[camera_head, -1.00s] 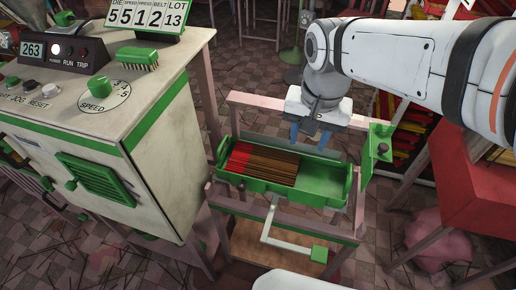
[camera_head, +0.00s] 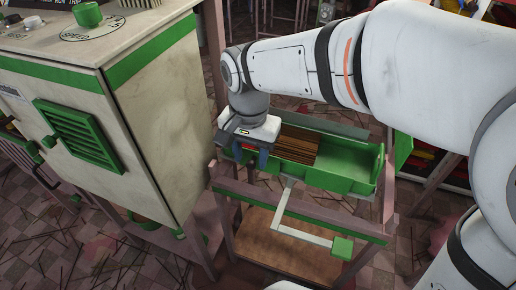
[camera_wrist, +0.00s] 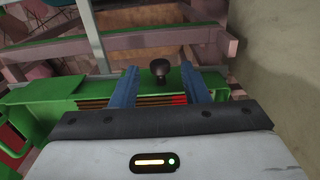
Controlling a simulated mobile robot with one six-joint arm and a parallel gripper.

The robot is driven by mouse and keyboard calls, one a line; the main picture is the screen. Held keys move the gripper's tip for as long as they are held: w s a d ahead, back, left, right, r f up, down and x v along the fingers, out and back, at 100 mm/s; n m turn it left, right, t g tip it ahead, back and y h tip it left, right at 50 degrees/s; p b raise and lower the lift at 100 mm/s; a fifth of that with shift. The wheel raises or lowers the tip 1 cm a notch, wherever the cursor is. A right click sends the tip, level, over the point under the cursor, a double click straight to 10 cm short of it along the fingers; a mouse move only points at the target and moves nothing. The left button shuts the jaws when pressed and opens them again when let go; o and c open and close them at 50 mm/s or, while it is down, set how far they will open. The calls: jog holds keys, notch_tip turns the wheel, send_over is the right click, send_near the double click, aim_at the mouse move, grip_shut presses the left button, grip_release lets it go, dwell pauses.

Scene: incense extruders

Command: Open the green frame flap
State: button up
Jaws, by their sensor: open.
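My gripper (camera_head: 251,157) is open, its blue fingers pointing down at the left end of a green tray (camera_head: 335,180) of brown sticks. In the wrist view, a black round knob (camera_wrist: 160,70) stands between the fingertips of my gripper (camera_wrist: 160,80), with a gap on each side. The knob sits by a green edge on the tray's near side; in the head view my gripper hides it. I cannot tell which green part is the flap. A green panel (camera_head: 402,150) shows partly at the tray's right.
A cream cabinet with green trim (camera_head: 150,120) stands close left of my gripper; its wall (camera_wrist: 275,60) also shows in the wrist view. Wooden rails (camera_head: 300,213) run along the frame's near side. A white bent arm with a green block (camera_head: 343,247) sticks out below.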

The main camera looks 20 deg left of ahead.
jog(key=shift+f, duration=0.85)
jog(key=shift+c, duration=0.4)
grip_shut()
